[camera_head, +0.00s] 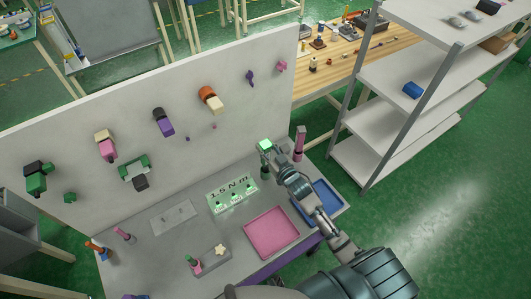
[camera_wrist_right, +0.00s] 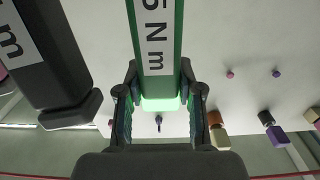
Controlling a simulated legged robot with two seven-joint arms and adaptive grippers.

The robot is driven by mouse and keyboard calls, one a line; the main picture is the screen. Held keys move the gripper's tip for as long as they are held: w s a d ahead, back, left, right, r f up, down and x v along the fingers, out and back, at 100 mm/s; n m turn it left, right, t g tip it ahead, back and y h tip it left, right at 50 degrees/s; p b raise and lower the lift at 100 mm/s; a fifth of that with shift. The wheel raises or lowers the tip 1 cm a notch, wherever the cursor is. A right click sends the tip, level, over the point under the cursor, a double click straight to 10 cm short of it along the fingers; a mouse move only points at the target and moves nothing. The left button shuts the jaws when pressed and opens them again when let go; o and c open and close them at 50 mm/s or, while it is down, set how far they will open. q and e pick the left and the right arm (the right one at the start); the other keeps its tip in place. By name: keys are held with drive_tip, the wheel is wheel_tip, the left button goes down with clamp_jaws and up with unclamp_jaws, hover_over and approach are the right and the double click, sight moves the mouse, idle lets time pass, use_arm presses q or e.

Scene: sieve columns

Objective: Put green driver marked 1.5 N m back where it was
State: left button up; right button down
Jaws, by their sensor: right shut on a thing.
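My right gripper (camera_head: 273,158) is shut on a green driver (camera_head: 265,145) above the bench, near its back right. In the right wrist view the driver (camera_wrist_right: 155,50) stands between the two fingers (camera_wrist_right: 160,105). Its white label shows "5 N m", the rest cut off by the frame edge; its end glows green. A light plate (camera_head: 232,192) marked "1.5 N m", with several small green pieces, lies on the bench left of the gripper. My left gripper is not in view.
A black part labelled "m" (camera_wrist_right: 45,50) is beside the driver. A pink upright piece (camera_head: 300,143) stands right of the gripper. A pink tray (camera_head: 272,232) and blue tray (camera_head: 325,192) lie in front. Several tools hang on the white back panel (camera_head: 225,135). Grey shelves (camera_head: 395,90) stand right.

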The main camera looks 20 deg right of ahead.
drive_tip(key=shift+f, duration=1.3)
drive_tip(key=c, duration=1)
unclamp_jaws()
drive_tip(key=shift+s, duration=0.1)
drive_tip(key=s, duration=0.4)
drive_tip(key=s+d, duration=0.1)
drive_tip(key=s, duration=0.6)
drive_tip(key=shift+s+d+b, duration=0.3)
drive_tip(key=shift+s+b, duration=0.05)
drive_tip(key=shift+s, duration=0.05)
